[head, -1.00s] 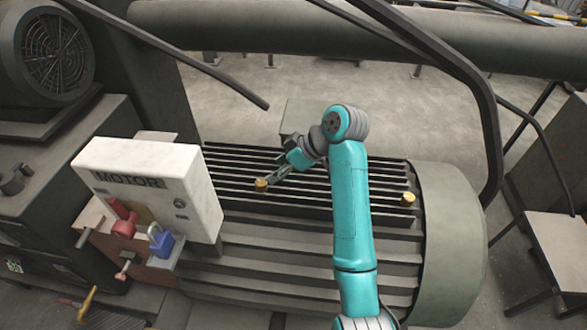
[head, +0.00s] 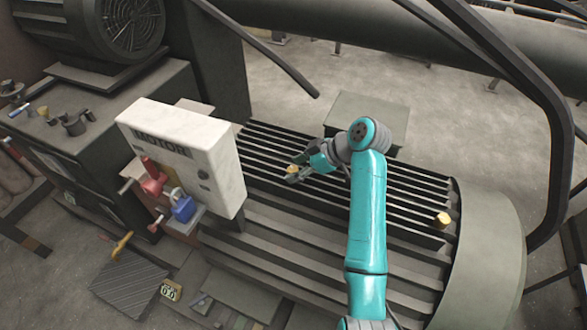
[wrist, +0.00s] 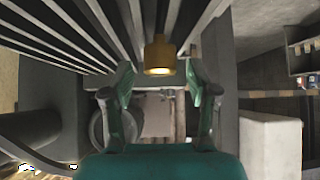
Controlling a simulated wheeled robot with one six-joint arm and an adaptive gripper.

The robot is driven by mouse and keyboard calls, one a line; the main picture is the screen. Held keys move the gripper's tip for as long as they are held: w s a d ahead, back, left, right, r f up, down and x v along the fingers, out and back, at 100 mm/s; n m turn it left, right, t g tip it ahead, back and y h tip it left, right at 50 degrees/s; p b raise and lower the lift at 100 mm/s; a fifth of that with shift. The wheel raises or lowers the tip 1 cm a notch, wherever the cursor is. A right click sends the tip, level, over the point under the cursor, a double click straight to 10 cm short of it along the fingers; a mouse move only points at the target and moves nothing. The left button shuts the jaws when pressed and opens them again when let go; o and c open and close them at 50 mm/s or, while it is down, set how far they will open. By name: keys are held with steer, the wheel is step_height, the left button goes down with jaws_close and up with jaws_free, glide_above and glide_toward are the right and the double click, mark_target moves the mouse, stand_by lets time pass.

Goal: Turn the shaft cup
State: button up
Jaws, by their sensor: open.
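A small brass cup (head: 292,171) stands on the ribbed top of the motor, toward the left end of the ribs. A second brass cup (head: 442,220) stands near the right end; I cannot tell by looks which is the shaft cup. My gripper (head: 297,173) is open with its fingertips at the left cup. In the wrist view, the cup (wrist: 160,56) shows between and just beyond the two spread fingers (wrist: 160,80). I see a gap on both sides of it, and no finger clearly touches it.
A white MOTOR box (head: 190,155) with a red handle (head: 153,180) and a blue padlock (head: 182,207) stands left of the ribs. A dark bent pipe (head: 545,130) rises at the right.

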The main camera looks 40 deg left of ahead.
steer(key=shift+x, duration=0.8)
steer(key=shift+c, duration=0.2)
jaws_close()
steer(key=shift+m+t, duration=0.3)
